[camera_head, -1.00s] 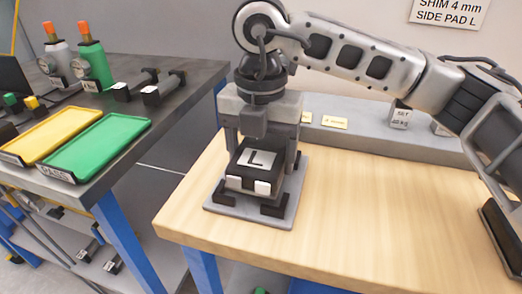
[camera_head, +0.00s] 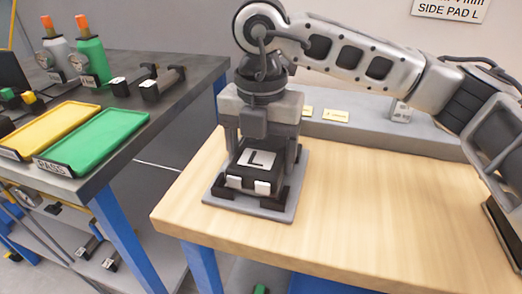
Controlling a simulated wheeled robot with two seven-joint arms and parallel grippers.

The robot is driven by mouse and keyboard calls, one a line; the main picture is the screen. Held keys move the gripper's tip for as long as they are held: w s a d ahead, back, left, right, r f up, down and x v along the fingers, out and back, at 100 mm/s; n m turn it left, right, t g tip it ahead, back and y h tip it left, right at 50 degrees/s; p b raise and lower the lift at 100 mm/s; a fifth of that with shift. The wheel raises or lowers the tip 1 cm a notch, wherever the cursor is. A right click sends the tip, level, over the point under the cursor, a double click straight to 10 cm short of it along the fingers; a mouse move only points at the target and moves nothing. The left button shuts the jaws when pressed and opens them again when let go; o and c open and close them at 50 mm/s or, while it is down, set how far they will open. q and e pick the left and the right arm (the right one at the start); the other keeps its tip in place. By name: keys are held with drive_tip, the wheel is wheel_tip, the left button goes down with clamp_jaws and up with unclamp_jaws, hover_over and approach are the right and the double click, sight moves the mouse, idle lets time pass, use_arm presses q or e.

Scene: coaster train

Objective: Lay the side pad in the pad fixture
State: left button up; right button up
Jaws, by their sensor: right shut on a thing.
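The side pad (camera_head: 258,160) is a dark block with a white label marked L and two pale patches on its front edge. It is at the pad fixture (camera_head: 226,196), a grey plate with dark corner brackets near the left edge of the wooden bench. The pad sits low between the brackets; whether it rests fully on the plate I cannot tell. My right gripper (camera_head: 261,153) points down over the fixture, its fingers on either side of the pad, shut on it. The pad's far side is hidden by the gripper. My left gripper is not in view.
The wooden bench (camera_head: 390,220) is clear right of the fixture. A grey ledge (camera_head: 370,132) with small labels runs along its back. On the left, a dark table holds a yellow tray (camera_head: 50,130), a green tray (camera_head: 95,141) and bottles. A gap separates the tables.

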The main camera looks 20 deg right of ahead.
drive_tip(key=shift+f, duration=0.3)
drive_tip(key=o, duration=1.3)
drive_tip(key=shift+r, duration=0.1)
drive_tip(key=shift+r+p, duration=2.45)
drive_tip(key=shift+r, duration=1.5)
